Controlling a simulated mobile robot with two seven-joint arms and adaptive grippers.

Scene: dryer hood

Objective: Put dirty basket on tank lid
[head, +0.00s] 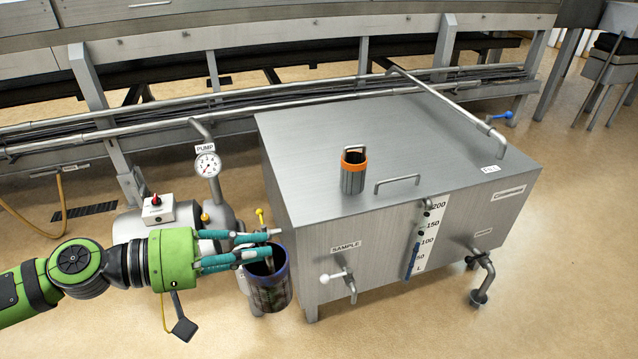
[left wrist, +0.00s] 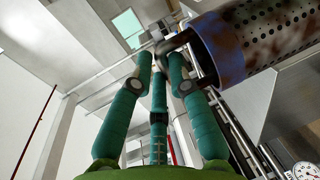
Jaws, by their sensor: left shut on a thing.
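The dirty basket (head: 270,292) is a perforated metal cylinder with a blue rim and brown stains. It is in front of the tank's left side in the head view. My left gripper (head: 268,243) is shut on it at its top, apparently on the handle; the fingers partly hide the grip. In the left wrist view, the basket (left wrist: 225,58) hangs at the upper right of the fingers (left wrist: 160,75). The tank lid (head: 310,150) is a flat grey metal top, to the right of the gripper. My right gripper is not in view.
A second basket with an orange rim (head: 353,172) stands upright on the lid. A lid handle (head: 397,183) is to its right. A pipe (head: 440,95) crosses the lid's back right. A pump gauge (head: 208,164) stands behind my left gripper. Much of the lid is clear.

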